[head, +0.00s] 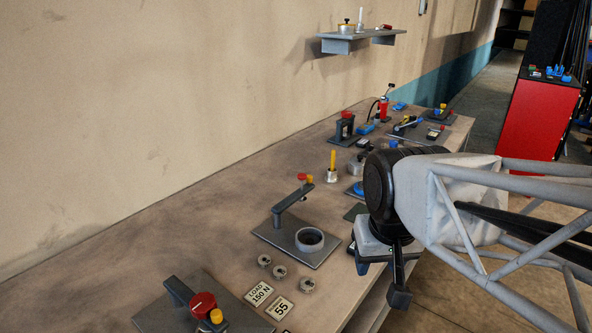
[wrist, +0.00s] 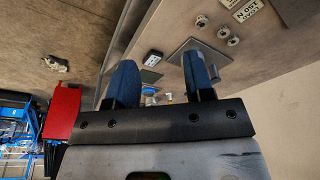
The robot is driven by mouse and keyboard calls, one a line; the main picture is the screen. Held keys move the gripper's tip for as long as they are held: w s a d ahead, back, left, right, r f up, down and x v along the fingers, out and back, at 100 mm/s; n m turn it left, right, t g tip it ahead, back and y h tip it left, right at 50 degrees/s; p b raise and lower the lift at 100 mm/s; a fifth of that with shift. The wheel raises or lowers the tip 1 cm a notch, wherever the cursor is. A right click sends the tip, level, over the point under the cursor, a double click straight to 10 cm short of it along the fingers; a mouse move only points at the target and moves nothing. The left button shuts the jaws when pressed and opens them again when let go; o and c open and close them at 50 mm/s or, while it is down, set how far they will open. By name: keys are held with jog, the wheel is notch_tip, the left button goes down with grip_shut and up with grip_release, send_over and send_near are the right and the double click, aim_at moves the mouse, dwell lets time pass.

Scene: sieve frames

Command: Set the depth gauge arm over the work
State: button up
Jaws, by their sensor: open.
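The depth gauge is likely the grey stand on a flat base plate (head: 285,250) at the middle of the bench in the head view. Its dark arm (head: 291,199) reaches from a short post toward the back right, with red and orange knobs at its tip. A grey ring (head: 310,239), perhaps the work, sits on the same plate; the arm tip appears beyond it, not above it. My gripper (head: 382,278) is open and empty, right of the plate near the bench's front edge. In the wrist view my gripper (wrist: 160,80) shows spread blue fingers; the plate (wrist: 181,55) is partly hidden behind the right one.
Several small round metal pieces (head: 280,271) and cards (head: 259,295) lie in front of the plate. Another stand with a red knob (head: 203,304) is at the near left. A yellow-topped holder (head: 332,174) and more devices stand farther back. A wall shelf (head: 362,38) hangs above.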

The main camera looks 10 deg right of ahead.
jog(key=w+r+m, duration=0.1)
jog(key=w+r, duration=0.2)
jog(key=w, duration=1.1)
jog(key=m+g, duration=0.2)
jog(key=m, duration=0.2)
send_over(309, 176)
notch_tip(309, 176, down, 8)
jog(key=shift+s+d+f, duration=0.1)
jog(key=shift+f, duration=0.05)
jog(key=shift+w+f, duration=0.15)
jog(key=shift+w, duration=0.05)
jog(key=shift+f, duration=0.15)
jog(key=shift+f, duration=3.75)
jog(key=shift+c, duration=0.3)
grip_shut()
